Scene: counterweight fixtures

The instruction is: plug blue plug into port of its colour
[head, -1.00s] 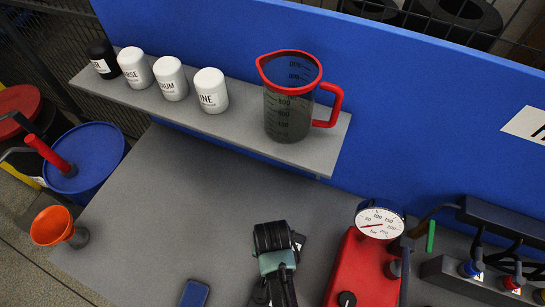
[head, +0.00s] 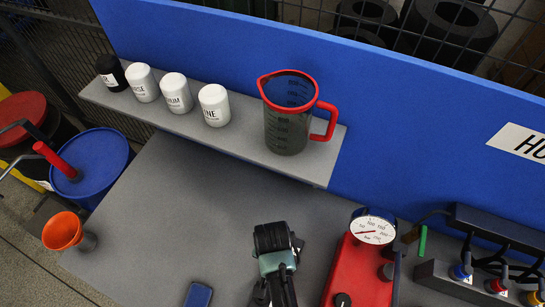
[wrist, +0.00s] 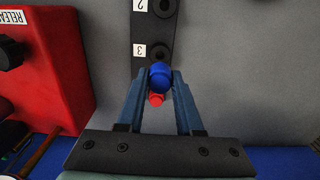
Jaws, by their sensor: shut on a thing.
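The blue plug (wrist: 160,76) shows as a round blue body between my fingertips in the wrist view. My gripper (wrist: 161,84) is shut on it, over or close to a dark strip (wrist: 146,48) with round black holes labelled 2 and 3. A small red part (wrist: 156,99) shows between the fingers below the plug; I cannot tell what it is. In the head view my arm's end (head: 275,250) hides the fingers and plug. A dark block at the right bears a blue fitting (head: 461,272), a red fitting (head: 497,285) and a yellow fitting (head: 532,298), with cables above.
A red box (head: 358,272) with a round gauge (head: 373,230) stands right of my arm. A grey shelf (head: 232,150) holds a measuring jug (head: 288,125) and several canisters. A blue phone-like object (head: 198,295) lies on the grey table. The table's left part is clear.

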